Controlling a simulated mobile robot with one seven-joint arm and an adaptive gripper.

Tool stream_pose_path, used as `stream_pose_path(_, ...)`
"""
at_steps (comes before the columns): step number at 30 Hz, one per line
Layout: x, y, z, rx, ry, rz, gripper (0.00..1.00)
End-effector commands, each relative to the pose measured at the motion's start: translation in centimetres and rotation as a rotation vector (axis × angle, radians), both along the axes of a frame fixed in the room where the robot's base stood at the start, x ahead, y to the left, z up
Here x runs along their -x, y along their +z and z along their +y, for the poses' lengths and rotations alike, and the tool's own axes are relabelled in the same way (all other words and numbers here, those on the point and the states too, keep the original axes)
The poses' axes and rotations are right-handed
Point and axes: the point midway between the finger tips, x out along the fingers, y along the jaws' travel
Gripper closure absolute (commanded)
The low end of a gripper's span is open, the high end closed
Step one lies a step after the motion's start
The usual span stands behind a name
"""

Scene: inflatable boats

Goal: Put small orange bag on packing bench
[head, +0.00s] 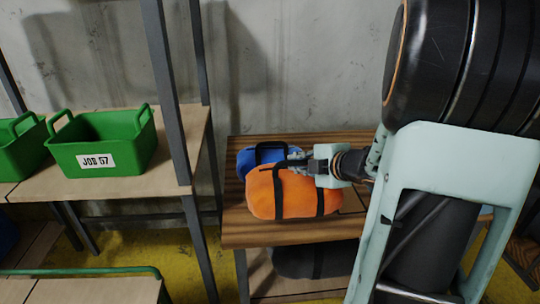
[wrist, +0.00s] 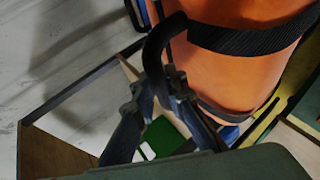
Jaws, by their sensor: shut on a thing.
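The small orange bag (head: 262,196) has black straps and a black handle. In the head view it is over the front left of a wooden-topped unit (head: 340,229); I cannot tell whether it rests on the top or hangs just above it. My gripper (head: 290,163) reaches in from the right at the top of the bag. In the wrist view my gripper (wrist: 165,88) is shut on the bag's black handle (wrist: 155,45), with the orange body (wrist: 235,75) beside the fingers. I cannot tell which surface is the packing bench.
A blue bag (head: 248,158) is close behind the orange one. A dark bag (head: 300,260) lies on the shelf below. Green crates, one labelled JOB 57 (head: 120,155), stand on a rack at left. A grey post (head: 168,90) rises between rack and unit.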

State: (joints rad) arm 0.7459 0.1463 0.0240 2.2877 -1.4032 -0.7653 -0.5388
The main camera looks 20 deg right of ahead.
Motion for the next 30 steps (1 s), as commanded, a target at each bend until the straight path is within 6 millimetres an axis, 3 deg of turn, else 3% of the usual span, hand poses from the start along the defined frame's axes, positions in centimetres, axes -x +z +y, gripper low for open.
stream_pose_path(6, -3.8, -1.8, -0.8, -0.002, 0.002, -0.006, 1.0)
stream_pose_path(13, -6.3, -4.9, -1.4, -0.001, 0.002, -0.007, 1.0)
stream_pose_path(23, -7.8, -6.6, -1.8, -0.001, 0.0, -0.009, 1.0)
stream_pose_path(30, -8.2, -9.5, -1.9, -0.001, 0.001, -0.006, 1.0)
